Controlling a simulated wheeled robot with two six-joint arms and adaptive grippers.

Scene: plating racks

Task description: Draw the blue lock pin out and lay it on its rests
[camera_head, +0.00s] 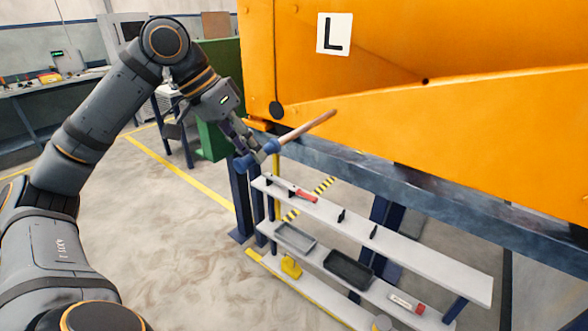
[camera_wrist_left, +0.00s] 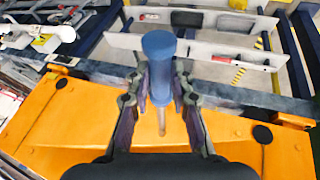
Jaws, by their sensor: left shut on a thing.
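The lock pin has a blue handle (camera_head: 258,156) and a thin brown shaft (camera_head: 308,127). My left gripper (camera_head: 247,147) is shut on the blue handle. The shaft points up and right in the head view, in front of the orange housing (camera_head: 400,130), with its end showing. In the left wrist view the blue handle (camera_wrist_left: 159,68) sits between the two fingers of the gripper (camera_wrist_left: 160,88), the shaft over the orange surface. Small black brackets, which look like the rests, stand on the upper shelf (camera_head: 425,263): one here (camera_head: 341,215), another here (camera_head: 374,232). My right gripper is out of view.
A red-handled tool (camera_head: 305,195) lies at the upper shelf's left. The lower shelf holds a grey tray (camera_head: 295,237), a black tray (camera_head: 348,269) and a red-and-white item (camera_head: 407,303). A blue-grey beam (camera_head: 370,168) runs above the shelves. The upper shelf's right part is bare.

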